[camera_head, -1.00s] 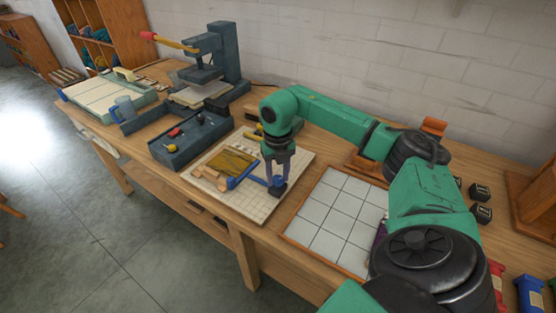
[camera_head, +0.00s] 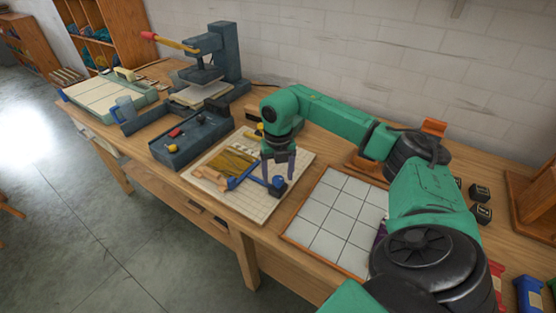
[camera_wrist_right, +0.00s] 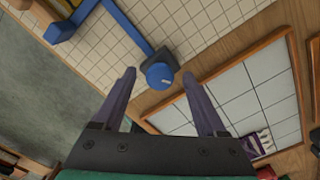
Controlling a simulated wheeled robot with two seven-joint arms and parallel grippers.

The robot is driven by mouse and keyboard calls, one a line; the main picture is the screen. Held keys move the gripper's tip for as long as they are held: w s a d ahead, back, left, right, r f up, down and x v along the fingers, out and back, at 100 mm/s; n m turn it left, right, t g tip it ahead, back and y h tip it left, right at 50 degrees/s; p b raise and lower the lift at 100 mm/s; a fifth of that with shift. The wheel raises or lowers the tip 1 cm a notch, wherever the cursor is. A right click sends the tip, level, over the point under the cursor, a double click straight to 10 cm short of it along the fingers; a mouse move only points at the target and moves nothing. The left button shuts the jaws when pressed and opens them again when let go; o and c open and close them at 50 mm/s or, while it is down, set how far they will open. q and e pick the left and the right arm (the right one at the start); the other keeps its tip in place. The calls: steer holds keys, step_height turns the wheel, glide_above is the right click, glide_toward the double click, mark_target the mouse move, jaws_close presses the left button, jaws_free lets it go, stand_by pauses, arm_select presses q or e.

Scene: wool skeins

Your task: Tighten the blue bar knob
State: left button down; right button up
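The blue bar (camera_head: 243,178) is part of a blue clamp lying across a wooden piece on the pale gridded board (camera_head: 258,208). Its blue knob (camera_head: 278,183) sits on a dark block at the bar's right end. In the wrist view the round knob (camera_wrist_right: 159,76) with a pale mark shows, and the bar (camera_wrist_right: 125,22) runs up from it. My right gripper (camera_head: 279,177) points down over the knob. In the wrist view its two purple fingers are spread apart, one each side of the knob, with visible gaps. My left gripper is out of view.
A white tiled tray with a wooden rim (camera_head: 336,213) lies to the right of the board. A dark tool tray (camera_head: 190,140) and a lever press (camera_head: 228,55) stand to the left and behind. Small black blocks (camera_head: 480,192) are at the right.

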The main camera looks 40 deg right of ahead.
mark_target(278, 178)
step_height(278, 178, up, 15)
steer(key=shift+f+p, duration=0.2)
steer(key=shift+p, duration=0.2)
steer(key=shift+f, duration=0.1)
steer(key=shift+s, duration=0.1)
